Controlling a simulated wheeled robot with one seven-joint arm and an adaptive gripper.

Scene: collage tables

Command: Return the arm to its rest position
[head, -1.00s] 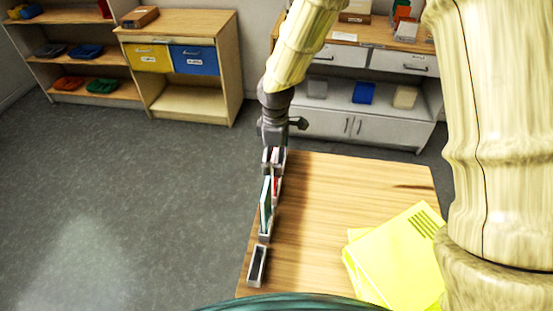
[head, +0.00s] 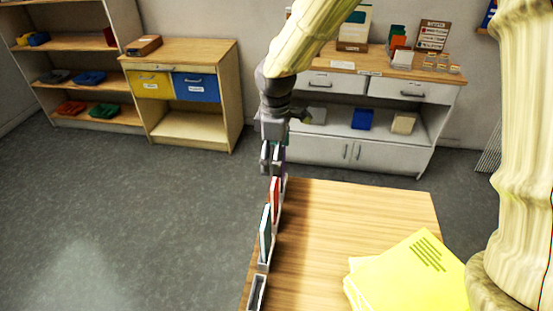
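My arm reaches in from the top of the head view. My gripper (head: 271,160) hangs pointing down near the far left corner of the wooden table (head: 345,215). Its fingers are small and dark in this view. There seems to be a gap between them, with no object seen between them. A red card (head: 274,198) and a teal card (head: 265,232) stand upright in narrow holders along the table's left edge, nearer than the gripper.
An empty-looking narrow holder (head: 257,291) sits at the near left edge. Yellow sheets (head: 410,270) lie at the table's right. A white cabinet (head: 385,158) stands behind the table. A shelf unit (head: 195,125) stands back left. The floor (head: 140,220) at left is clear.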

